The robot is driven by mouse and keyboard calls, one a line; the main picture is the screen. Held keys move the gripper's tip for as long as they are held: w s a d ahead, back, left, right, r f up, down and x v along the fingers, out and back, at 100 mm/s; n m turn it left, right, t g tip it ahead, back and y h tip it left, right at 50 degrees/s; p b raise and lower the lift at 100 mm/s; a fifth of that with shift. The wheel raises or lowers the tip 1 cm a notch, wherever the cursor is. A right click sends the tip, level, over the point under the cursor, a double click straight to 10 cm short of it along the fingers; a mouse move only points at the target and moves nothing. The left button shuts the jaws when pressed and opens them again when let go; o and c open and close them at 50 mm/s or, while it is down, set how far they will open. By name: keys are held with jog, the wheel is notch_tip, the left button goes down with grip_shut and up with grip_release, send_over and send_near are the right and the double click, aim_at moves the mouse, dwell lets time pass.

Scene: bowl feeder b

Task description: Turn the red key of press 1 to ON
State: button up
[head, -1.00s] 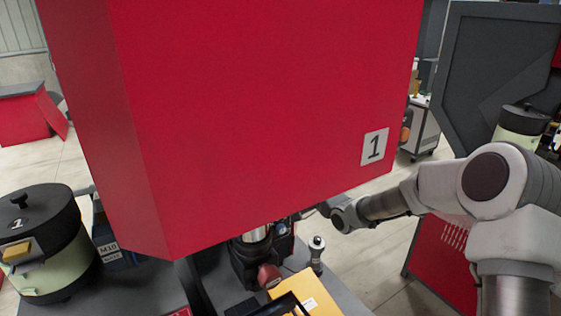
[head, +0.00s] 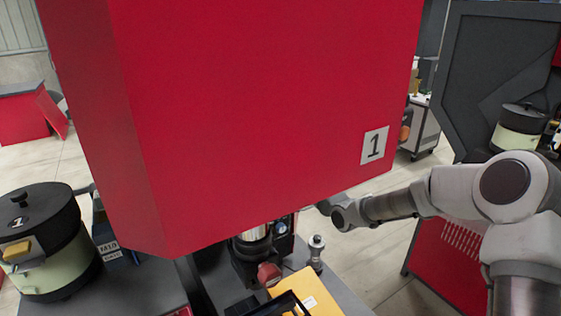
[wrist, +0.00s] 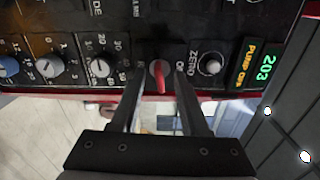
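The red key (wrist: 160,78) is a small red lever on a round switch in the dark control panel, at the middle of the wrist view. My gripper (wrist: 161,88) is open, with one finger on each side of the key. Gaps show between key and fingers; I cannot tell whether either touches. In the head view, press 1 (head: 250,120) is the big red housing with a "1" plate (head: 375,145); it hides the key and my gripper.
White-marked knobs (wrist: 101,67) and a blue knob (wrist: 9,66) sit left of the key. A ZERO button (wrist: 210,64) and a lit display (wrist: 262,65) reading 203 and PUMP OFF sit right. A lidded pot (head: 45,250) stands at left in the head view.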

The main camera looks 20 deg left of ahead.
jog(key=v, duration=0.7)
dwell(0.5)
jog(key=shift+f, duration=0.1)
jog(key=s+d+r+n+g+h+b, duration=0.1)
jog(key=s+d+n+h+b, duration=0.1)
jog(key=s+d+n+h, duration=0.5)
jog(key=s+d+r+g+h+b, duration=0.1)
jog(key=s+d+h+b, duration=0.3)
jog(key=d, duration=0.8)
jog(key=s+d+f+g, duration=0.1)
jog(key=s+d, duration=0.1)
jog(key=s, duration=0.6)
jog(key=s+d+n+g+h+b, duration=0.1)
jog(key=s+d+g, duration=0.1)
jog(key=s, duration=0.5)
jog(key=s+d+f+n+g+h, duration=0.1)
jog(key=s+d, duration=0.3)
jog(key=s, duration=0.4)
jog(key=shift+s+f, duration=0.35)
